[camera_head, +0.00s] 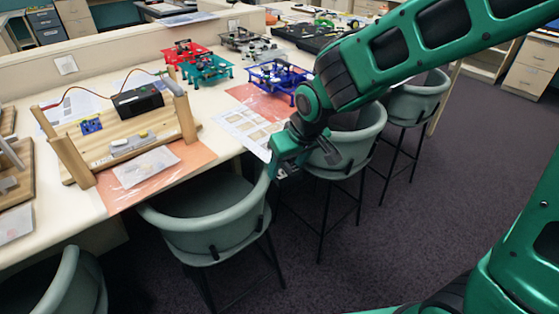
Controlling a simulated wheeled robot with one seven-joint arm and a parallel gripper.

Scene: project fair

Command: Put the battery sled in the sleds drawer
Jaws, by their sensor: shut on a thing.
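My green gripper (284,170) is in the middle of the view, in front of the bar-stool backs and off the front edge of the table. It is shut on a small dark and pale piece, mostly hidden by the jaws. I take this piece to be the battery sled, but its shape is too small to make out. The sleds drawer cannot be told apart. Drawer units stand at the back left, one grey (46,27) and one beige (77,18), and another beige unit (532,68) stands at the far right. Their labels are unreadable.
The long cream table (216,90) holds a wooden rig (127,150), a red frame (183,51), a green frame (206,68) and a blue frame (278,75). Grey bar stools (205,225) line its front edge. The carpet (415,225) at right is open.

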